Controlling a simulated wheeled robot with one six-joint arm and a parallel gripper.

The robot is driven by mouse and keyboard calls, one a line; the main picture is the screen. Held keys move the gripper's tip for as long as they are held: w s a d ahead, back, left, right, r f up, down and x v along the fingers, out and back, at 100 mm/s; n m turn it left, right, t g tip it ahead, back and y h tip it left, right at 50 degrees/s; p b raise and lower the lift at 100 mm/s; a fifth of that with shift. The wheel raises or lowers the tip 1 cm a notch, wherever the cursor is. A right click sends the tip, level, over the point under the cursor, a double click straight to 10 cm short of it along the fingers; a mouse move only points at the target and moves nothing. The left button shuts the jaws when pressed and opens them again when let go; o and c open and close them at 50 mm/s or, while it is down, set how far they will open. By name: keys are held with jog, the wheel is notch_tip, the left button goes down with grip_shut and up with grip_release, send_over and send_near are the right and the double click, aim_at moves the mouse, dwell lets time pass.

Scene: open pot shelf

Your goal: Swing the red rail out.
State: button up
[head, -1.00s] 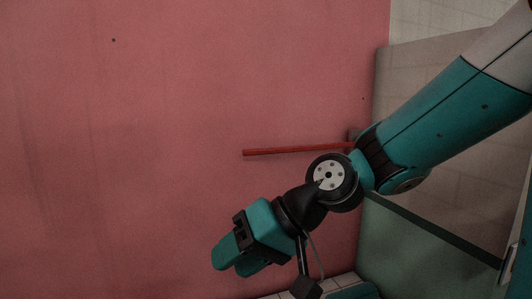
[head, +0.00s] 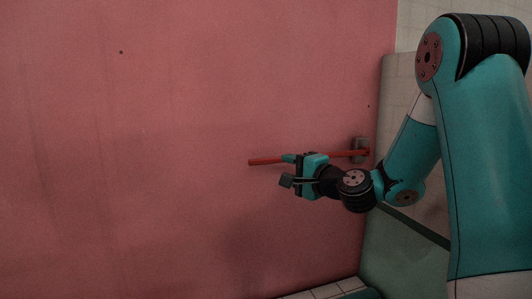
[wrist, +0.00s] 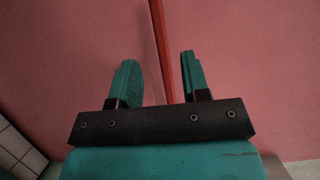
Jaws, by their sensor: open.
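The red rail (head: 265,161) runs nearly level in front of the pink wall in the head view. Its right end meets a grey bracket (head: 359,145), and its left end is free. My gripper (head: 289,158) is at the middle of the rail and hides part of it. In the wrist view the rail (wrist: 161,38) runs down between the two teal fingers of my gripper (wrist: 158,58). The fingers are open, with a gap on each side of the rail. The rail is nearer the right finger. I cannot tell how deep it sits between them.
The pink wall (head: 150,110) fills the left and middle of the head view, with clear room left of the rail. A pale green panel (head: 400,255) stands at the lower right. White tiles (head: 325,292) show along the bottom.

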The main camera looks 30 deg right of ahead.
aim_at(268, 162)
jog(key=w+p, duration=0.1)
jog(key=w, duration=0.1)
jog(key=w+a+p, duration=0.1)
jog(key=w, duration=0.2)
jog(key=w+p, duration=0.2)
jog(key=shift+w+a+r, duration=0.15)
jog(key=shift+w+a, duration=0.2)
jog(key=shift+w, duration=0.55)
grip_shut()
jog(key=shift+a+f, duration=0.1)
jog(key=shift+f, duration=0.1)
